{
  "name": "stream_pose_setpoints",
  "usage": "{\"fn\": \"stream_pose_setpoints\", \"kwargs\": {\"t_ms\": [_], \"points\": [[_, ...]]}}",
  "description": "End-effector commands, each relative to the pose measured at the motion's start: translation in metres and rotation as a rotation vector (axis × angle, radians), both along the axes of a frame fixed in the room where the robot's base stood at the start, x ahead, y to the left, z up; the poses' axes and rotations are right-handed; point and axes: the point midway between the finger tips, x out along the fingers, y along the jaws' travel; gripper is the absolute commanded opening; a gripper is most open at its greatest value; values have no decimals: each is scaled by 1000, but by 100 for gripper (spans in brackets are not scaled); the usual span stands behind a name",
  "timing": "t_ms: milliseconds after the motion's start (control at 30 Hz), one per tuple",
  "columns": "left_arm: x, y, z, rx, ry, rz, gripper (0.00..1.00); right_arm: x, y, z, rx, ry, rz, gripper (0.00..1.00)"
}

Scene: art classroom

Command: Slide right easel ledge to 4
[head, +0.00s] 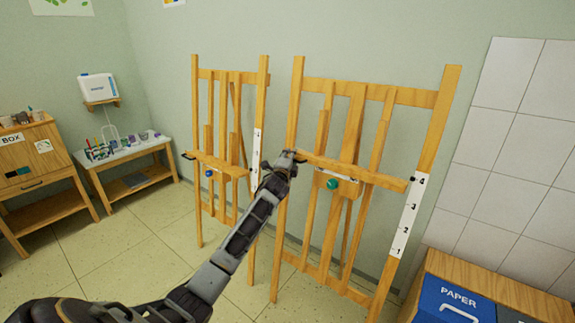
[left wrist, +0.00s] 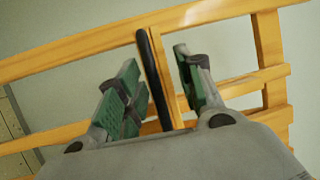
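The right easel (head: 442,110) is wooden. Its ledge (head: 370,176) spans the front, with a green knob (head: 332,184) below its middle. The ledge's right end is beside the top of a white scale strip (head: 408,220) marked 1 to 4, close to the 4. My left gripper (head: 287,158) is at the ledge's left end. In the left wrist view, its green-padded fingers (left wrist: 158,85) stand apart with a black bar-like handle (left wrist: 152,75) between them. A gap shows between the handle and the right finger; contact with the left finger is unclear. My right gripper is not in view.
A left easel (head: 195,105) with a blue knob (head: 209,173) stands close by. A blue PAPER bin (head: 455,300) sits in a wooden unit at the lower right. A low white-topped table (head: 130,150) and a box cabinet (head: 35,150) are at the left. Floor between is clear.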

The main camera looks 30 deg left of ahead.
Motion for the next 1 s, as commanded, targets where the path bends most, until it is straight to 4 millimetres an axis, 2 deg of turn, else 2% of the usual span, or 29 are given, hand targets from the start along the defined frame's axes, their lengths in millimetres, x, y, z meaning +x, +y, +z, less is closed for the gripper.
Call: {"fn": "stream_pose_setpoints", "kwargs": {"t_ms": [367,1000], "points": [[-18,-6,0,2,-2,-1,32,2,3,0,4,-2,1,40],[-73,-24,-2,0,1,-1,32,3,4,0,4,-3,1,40]]}}
